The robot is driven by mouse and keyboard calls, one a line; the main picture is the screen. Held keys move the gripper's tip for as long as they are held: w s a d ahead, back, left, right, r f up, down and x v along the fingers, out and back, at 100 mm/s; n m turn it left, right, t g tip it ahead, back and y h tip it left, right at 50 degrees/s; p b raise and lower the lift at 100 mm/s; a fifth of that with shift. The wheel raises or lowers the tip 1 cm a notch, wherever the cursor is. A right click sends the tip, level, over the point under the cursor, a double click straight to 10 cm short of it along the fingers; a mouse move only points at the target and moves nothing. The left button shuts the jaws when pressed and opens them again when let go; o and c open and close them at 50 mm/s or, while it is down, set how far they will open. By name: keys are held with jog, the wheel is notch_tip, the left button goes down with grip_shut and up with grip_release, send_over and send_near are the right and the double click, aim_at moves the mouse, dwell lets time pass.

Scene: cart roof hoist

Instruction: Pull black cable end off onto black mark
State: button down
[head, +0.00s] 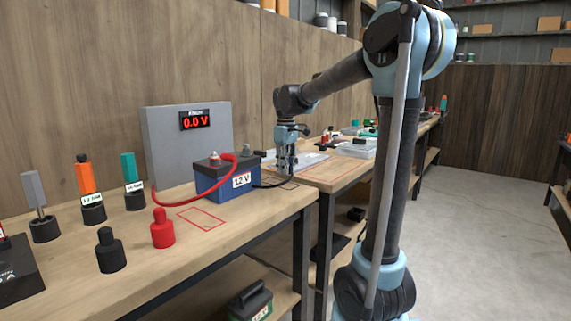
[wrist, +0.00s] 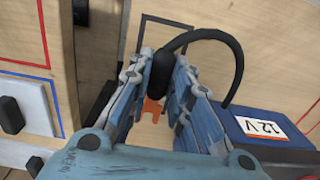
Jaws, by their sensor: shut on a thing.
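My gripper (head: 287,170) is beside the right end of the blue 12 V battery (head: 225,185). In the wrist view my gripper (wrist: 165,100) is shut on the black cable end (wrist: 161,72). The black cable (wrist: 205,35) loops from it over to the right, down towards the battery (wrist: 265,125). A small orange piece (wrist: 152,110) shows between the fingers; I cannot tell whether it belongs to the cable end. A black outlined mark (wrist: 146,28) lies on the bench around and behind the cable end. Whether the cable end touches the bench is unclear.
A red cable (head: 185,203) runs from the battery to the grey meter box (head: 187,140), which reads 0.0 V. A red outline (head: 201,218) lies on the bench in front. Red (head: 162,228) and black (head: 110,250) caps stand near. A gap (wrist: 98,45) separates two benches.

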aim_at(285, 185)
jog(key=shift+f, duration=2.15)
jog(key=c, duration=1.4)
grip_release()
jog(key=shift+r, duration=0.15)
